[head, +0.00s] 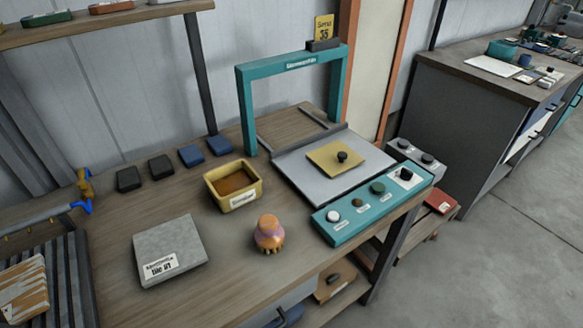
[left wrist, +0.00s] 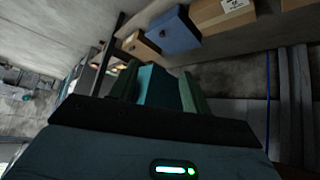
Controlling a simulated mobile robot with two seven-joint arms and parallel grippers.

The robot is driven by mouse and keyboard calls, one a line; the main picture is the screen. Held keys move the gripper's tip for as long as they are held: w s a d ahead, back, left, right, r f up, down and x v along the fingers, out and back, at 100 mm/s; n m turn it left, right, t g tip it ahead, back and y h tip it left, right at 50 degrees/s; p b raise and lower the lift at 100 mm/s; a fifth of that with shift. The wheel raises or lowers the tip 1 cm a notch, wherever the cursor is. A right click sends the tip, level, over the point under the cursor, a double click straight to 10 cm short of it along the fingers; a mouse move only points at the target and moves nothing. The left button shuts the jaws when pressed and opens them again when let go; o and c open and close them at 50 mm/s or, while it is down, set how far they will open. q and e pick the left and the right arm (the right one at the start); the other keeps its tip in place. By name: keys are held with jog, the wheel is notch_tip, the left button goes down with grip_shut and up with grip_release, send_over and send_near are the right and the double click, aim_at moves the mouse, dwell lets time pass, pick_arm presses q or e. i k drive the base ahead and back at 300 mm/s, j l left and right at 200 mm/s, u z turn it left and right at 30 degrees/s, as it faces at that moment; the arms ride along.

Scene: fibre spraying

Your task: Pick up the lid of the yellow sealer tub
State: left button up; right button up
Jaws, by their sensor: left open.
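The yellow sealer tub (head: 234,200) stands uncovered on the workbench in the head view, with brown material inside and a label on its front. A flat yellow square lid (head: 325,158) with a black knob lies on the grey plate of the teal-framed machine, to the right of the tub. My left gripper (left wrist: 158,78) shows only in the left wrist view, open, with greenish fingers. A teal shape shows between the fingers; I cannot tell what it is. Neither tub nor lid is seen in that view. My right gripper is in neither view.
A teal arch (head: 290,68) rises behind the lid, and a teal knob panel (head: 374,207) lies in front. Dark and blue blocks (head: 191,155) line the back.

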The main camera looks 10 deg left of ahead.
aim_at(334, 159)
jog(key=l, duration=0.5)
jog(key=i+l+z, duration=0.1)
jog(key=l, duration=0.4)
jog(key=i+l, duration=0.1)
jog(key=l, duration=0.4)
jog(key=k+l+z, duration=0.05)
